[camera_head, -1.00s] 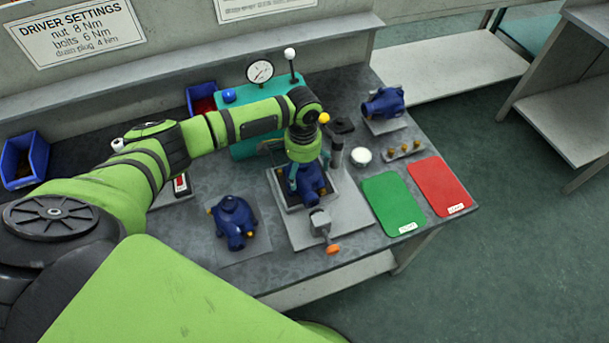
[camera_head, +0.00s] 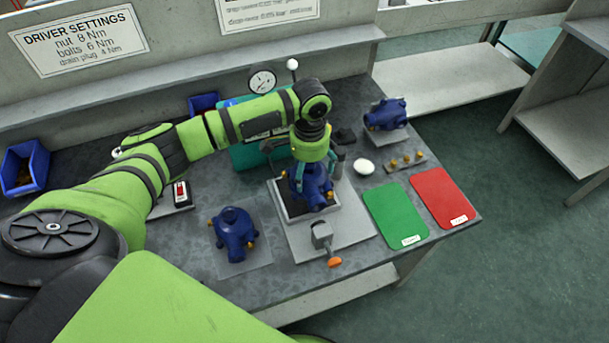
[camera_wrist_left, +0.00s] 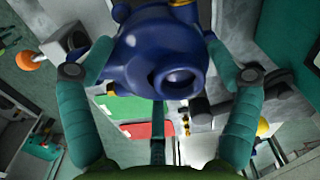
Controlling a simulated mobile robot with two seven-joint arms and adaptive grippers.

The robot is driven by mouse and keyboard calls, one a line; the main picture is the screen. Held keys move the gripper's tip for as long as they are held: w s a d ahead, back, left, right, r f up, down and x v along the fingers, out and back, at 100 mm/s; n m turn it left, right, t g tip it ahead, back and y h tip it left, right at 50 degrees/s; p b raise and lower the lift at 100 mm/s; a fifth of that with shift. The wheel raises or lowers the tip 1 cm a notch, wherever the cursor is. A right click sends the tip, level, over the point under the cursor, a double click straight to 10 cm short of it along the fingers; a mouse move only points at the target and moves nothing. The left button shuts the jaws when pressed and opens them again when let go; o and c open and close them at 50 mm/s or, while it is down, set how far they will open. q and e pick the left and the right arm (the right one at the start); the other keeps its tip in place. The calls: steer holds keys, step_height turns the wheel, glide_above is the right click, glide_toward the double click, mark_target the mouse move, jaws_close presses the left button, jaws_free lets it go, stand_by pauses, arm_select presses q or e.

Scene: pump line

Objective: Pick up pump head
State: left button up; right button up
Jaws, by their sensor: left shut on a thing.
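A blue pump head (camera_head: 314,188) is in my left gripper (camera_head: 312,172), over the grey fixture tray (camera_head: 288,214) in the head view. In the left wrist view the blue pump head (camera_wrist_left: 170,62) fills the upper middle, between the two teal fingers of my left gripper (camera_wrist_left: 165,70). The fingers are shut on it from both sides. Whether its underside touches the tray is hidden. A second blue pump body (camera_head: 234,234) sits on a grey plate at the left, and a third (camera_head: 386,114) stands at the back right. My right gripper is not in view.
A clamp with an orange knob (camera_head: 334,261) stands in front of the tray. A green mat (camera_head: 396,216) and a red mat (camera_head: 443,197) lie at the right. A white round part (camera_head: 364,167), brass fittings (camera_head: 407,160) and a dial gauge (camera_head: 263,81) are nearby.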

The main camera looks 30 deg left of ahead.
arm_select(q)
steer(key=s+d+r+p, duration=0.2)
steer(key=d+r+p, duration=0.5)
steer(key=d+r, duration=0.3)
step_height(320, 180, up, 2)
steer(key=shift+r+p, duration=0.1)
steer(key=shift+p, duration=0.2)
stand_by(1.3)
steer(key=shift+d, duration=0.1)
